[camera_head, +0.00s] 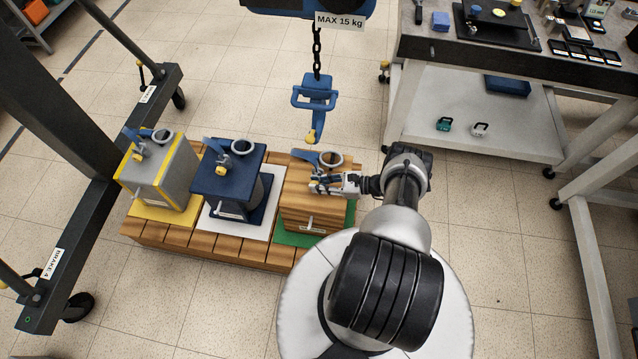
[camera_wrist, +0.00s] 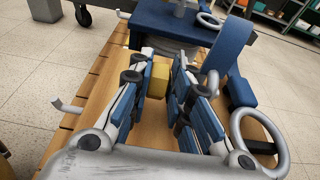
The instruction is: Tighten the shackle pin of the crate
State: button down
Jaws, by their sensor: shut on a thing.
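The wooden crate (camera_head: 305,217) stands on a green mat at the right end of the pallet; its top also fills the wrist view's middle (camera_wrist: 90,127). A blue shackle (camera_wrist: 212,62) and a grey ring (camera_wrist: 268,148) are on top of it. My gripper (camera_head: 318,186) reaches in from the right over the crate top. In the wrist view my gripper (camera_wrist: 160,88) is shut on the yellow shackle pin head (camera_wrist: 157,84). The fingers cover much of the pin, so its thread and seating are hidden.
A blue crate (camera_head: 222,187) and a grey crate (camera_head: 167,183) stand to the left on the wooden pallet (camera_head: 228,247). A blue hook (camera_head: 316,92) hangs on a chain just behind the wooden crate. A workbench (camera_head: 480,45) stands at the right, dark frame legs at the left.

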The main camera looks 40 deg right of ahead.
dwell(0.4)
jog(key=c, duration=1.8)
grip_release()
jog(key=shift+o, duration=0.2)
jog(key=v, duration=1.2)
jog(key=shift+s+f, duration=0.15)
jog(key=shift+f, duration=0.05)
